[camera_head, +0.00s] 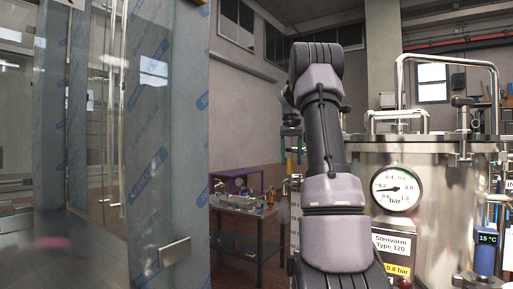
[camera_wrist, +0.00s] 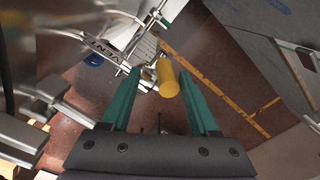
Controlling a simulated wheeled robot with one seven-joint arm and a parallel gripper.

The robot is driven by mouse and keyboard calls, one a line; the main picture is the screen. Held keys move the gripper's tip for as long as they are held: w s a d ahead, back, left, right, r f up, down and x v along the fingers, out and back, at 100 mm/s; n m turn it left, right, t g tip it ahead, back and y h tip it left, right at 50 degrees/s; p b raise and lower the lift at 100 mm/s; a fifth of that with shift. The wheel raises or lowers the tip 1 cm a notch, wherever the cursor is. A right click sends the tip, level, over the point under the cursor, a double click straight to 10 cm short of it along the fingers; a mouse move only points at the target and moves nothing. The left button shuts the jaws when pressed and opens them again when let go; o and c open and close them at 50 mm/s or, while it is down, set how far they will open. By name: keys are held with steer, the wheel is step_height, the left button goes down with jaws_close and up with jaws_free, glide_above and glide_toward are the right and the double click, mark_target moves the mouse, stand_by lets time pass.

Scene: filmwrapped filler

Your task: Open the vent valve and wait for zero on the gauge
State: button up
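The gauge (camera_head: 396,189) is a round white dial on the steel vessel (camera_head: 440,165) in the head view. Its needle points left, close to the 0.2 mark; the exact reading is too small to tell. The handle's far end and valve body are partly hidden. In the head view my gripper is partly visible beyond my arm.
Film-wrapped glass panels (camera_head: 160,130) with a metal handle stand close on the left. A workbench (camera_head: 248,209) with small parts stands behind. Pipe rails (camera_head: 450,60) rise above the vessel. The wrist view shows brown floor with a yellow line (camera_wrist: 225,95).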

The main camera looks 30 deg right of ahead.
step_height(320, 180, up, 6)
steer(key=shift+r, duration=0.2)
steer(key=s+a+f+t, duration=0.1)
steer(key=s+a+t, duration=0.1)
steer(key=s+a, duration=0.5)
steer(key=s+a+f+n+t, duration=0.1)
steer(key=s+a+t, duration=0.1)
steer(key=s+a, duration=0.6)
steer(key=shift+s+a+n+y, duration=0.15)
steer(key=shift+a+n+y, duration=0.15)
steer(key=shift+a, duration=3.4)
steer(key=shift+c, duration=0.3)
